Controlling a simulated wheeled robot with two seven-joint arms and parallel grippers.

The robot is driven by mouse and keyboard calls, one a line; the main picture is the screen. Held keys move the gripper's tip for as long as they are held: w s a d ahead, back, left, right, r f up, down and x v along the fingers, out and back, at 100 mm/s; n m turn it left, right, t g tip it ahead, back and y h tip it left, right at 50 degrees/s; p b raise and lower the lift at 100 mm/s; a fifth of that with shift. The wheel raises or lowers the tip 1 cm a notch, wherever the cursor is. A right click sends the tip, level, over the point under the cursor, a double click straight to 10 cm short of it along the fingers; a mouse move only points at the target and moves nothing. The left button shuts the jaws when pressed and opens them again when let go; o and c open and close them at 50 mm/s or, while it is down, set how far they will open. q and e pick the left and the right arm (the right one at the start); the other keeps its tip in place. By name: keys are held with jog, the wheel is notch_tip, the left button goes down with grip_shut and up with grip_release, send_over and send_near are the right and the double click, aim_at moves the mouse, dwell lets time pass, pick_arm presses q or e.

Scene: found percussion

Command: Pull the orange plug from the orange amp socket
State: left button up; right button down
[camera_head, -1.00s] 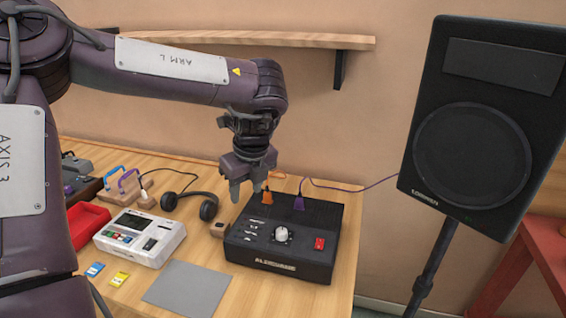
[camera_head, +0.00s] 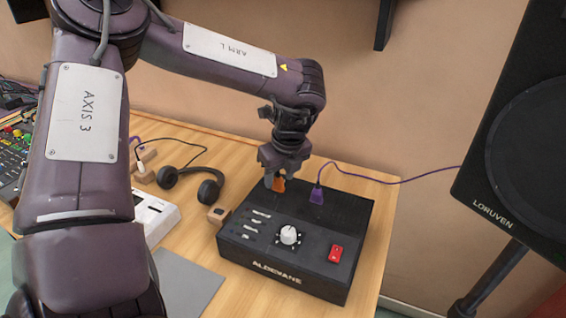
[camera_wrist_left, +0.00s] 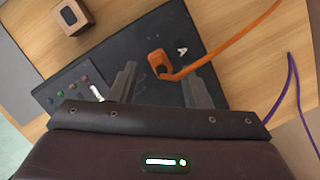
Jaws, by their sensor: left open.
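The black amp (camera_head: 320,262) stands on the wooden table, with a white knob, a red switch and two plugs in its top. The orange plug (camera_head: 279,184) stands at the amp's back left, partly hidden by my left gripper (camera_head: 279,181). In the left wrist view, the orange plug (camera_wrist_left: 158,62) shows between the open fingers of my left gripper (camera_wrist_left: 160,72), with a gap on both sides. Its orange cord (camera_wrist_left: 225,45) runs off to the upper right. The orange socket under the plug is hard to make out. My right gripper is not in view.
A purple plug (camera_head: 317,194) with a purple cord is in the amp, just right of the orange one. A small wooden block (camera_head: 217,215) sits at the amp's left. Headphones (camera_head: 208,190) lie further left. A speaker (camera_head: 520,150) stands on the right.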

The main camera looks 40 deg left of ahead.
pick_arm(q)
jog(key=shift+x, duration=1)
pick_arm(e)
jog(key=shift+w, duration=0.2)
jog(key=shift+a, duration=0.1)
pick_arm(q)
jog(key=shift+c, duration=1.2)
grip_shut()
jog(key=shift+w, duration=0.1)
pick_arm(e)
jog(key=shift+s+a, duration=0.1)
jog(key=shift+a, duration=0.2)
pick_arm(q)
jog(key=shift+r, duration=0.25)
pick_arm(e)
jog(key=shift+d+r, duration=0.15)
